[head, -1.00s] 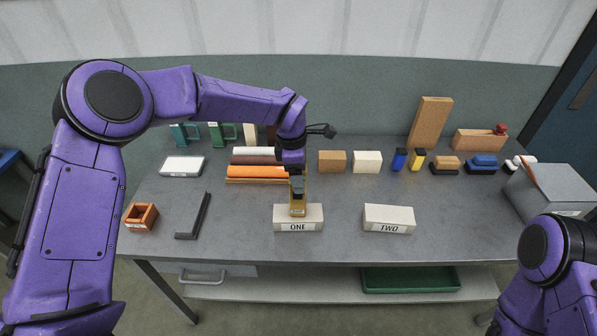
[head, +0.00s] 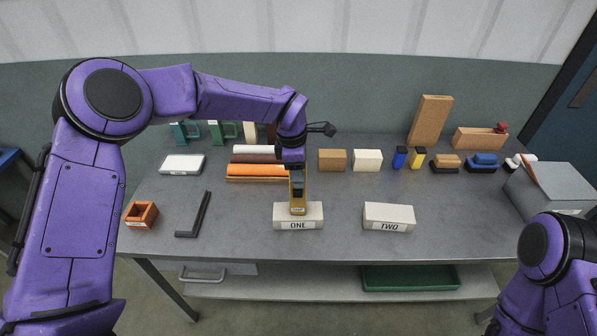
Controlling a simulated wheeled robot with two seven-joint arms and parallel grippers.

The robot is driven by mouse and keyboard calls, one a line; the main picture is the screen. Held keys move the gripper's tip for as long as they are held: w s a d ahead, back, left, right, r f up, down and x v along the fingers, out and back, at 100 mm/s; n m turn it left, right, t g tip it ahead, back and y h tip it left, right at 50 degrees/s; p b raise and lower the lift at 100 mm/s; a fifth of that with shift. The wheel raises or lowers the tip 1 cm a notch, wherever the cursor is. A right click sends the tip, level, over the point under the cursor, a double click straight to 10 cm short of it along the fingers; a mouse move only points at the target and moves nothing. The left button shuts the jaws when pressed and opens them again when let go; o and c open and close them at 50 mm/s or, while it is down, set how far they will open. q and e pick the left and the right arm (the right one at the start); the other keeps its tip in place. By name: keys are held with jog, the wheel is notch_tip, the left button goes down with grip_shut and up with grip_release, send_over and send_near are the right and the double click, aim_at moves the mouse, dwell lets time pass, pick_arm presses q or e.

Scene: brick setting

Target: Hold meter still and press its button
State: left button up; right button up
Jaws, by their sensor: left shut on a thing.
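A small yellow meter (head: 298,209) stands on the light brick labelled ONE (head: 298,224), near the middle of the table. My left gripper (head: 298,188) comes down from above and is shut on the meter. The gripper covers most of the meter's upper part, and its button cannot be made out. A second light brick labelled TWO (head: 389,226) lies to the right with nothing on it. My right arm shows at the lower right, but its gripper is out of view.
Behind the left gripper lie orange, brown and white rolls (head: 257,171). A tan block (head: 332,160) and a cream block (head: 367,160) stand at the back. A black angle piece (head: 203,214) and an orange box (head: 141,214) lie left. A grey box (head: 550,190) stands far right.

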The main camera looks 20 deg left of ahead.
dwell(0.4)
grip_shut()
dwell(1.5)
